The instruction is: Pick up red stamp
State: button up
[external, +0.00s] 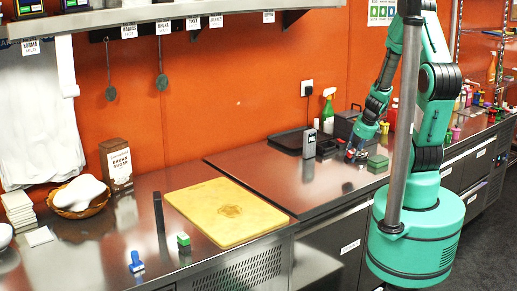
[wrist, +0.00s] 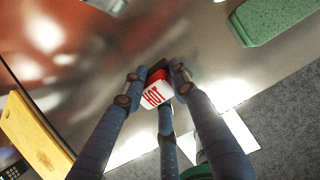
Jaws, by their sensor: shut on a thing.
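The red stamp (wrist: 156,88) shows in the wrist view between my fingertips, with a white face marked HOT in red letters and a dark part beyond it. My gripper (wrist: 155,78) is shut on it, with fingers on both sides and one below. In the external view my gripper (external: 355,154) is low over the right part of the steel counter, and the stamp is too small to make out clearly there. I cannot tell from these frames whether the stamp touches the counter.
A green block (external: 378,163), also in the wrist view (wrist: 278,14), lies close to my gripper. A grey upright box (external: 309,143) and a black tray (external: 292,139) stand behind. The yellow cutting board (external: 226,211) is left. A blue stamp (external: 136,262) and green stamp (external: 183,241) stand front left.

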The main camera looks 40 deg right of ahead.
jog(key=shift+s+a+r, duration=0.1)
jog(key=shift+s+a, duration=0.1)
jog(key=shift+s, duration=0.3)
jog(key=shift+s+a, duration=0.15)
jog(key=shift+s, duration=0.3)
